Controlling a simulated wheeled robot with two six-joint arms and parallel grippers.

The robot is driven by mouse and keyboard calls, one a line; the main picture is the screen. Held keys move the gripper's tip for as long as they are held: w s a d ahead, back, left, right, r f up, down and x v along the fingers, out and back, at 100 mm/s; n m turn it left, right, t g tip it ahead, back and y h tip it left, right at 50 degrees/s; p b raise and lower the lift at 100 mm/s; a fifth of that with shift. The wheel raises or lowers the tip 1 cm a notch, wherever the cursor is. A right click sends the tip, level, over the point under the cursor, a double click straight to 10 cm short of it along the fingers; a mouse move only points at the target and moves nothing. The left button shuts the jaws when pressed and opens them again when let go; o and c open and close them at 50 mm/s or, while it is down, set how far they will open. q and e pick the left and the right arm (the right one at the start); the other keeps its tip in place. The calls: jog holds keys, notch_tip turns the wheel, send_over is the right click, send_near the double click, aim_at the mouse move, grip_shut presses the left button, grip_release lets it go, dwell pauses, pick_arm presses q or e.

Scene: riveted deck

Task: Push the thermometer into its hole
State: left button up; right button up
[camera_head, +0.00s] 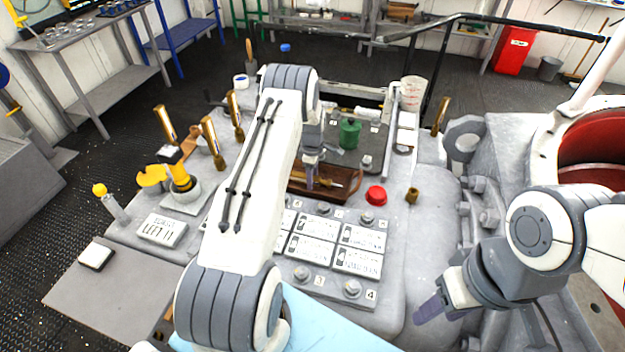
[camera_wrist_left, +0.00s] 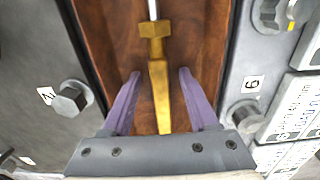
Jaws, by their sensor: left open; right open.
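The thermometer, a brass tapered body with a hexagonal collar and a thin silver stem (camera_wrist_left: 158,85), lies in a brown wooden tray (camera_wrist_left: 205,40). In the head view the thermometer (camera_head: 330,180) lies slanted in the tray (camera_head: 345,197), partly hidden by my left gripper. My left gripper (camera_head: 311,178) points down over the tray. In the left wrist view its purple fingers (camera_wrist_left: 158,80) are open, one on each side of the brass body, with gaps visible. My right gripper (camera_head: 430,312) is at the lower right, open and away from the tray. I cannot tell which hole belongs to the thermometer.
A red button (camera_head: 376,195) and a green knob (camera_head: 349,134) are close to the tray. Several brass pieces stand at the left, one (camera_head: 212,138) among them. White label plates (camera_head: 358,258) and numbered bolts lie in front. A clear cup (camera_head: 412,93) stands at the back.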

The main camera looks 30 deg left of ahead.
pick_arm(q)
grip_shut()
jog(key=shift+r, duration=0.1)
notch_tip(320, 180, up, 10)
jog(key=shift+f+b, duration=0.1)
jog(key=shift+b, duration=0.65)
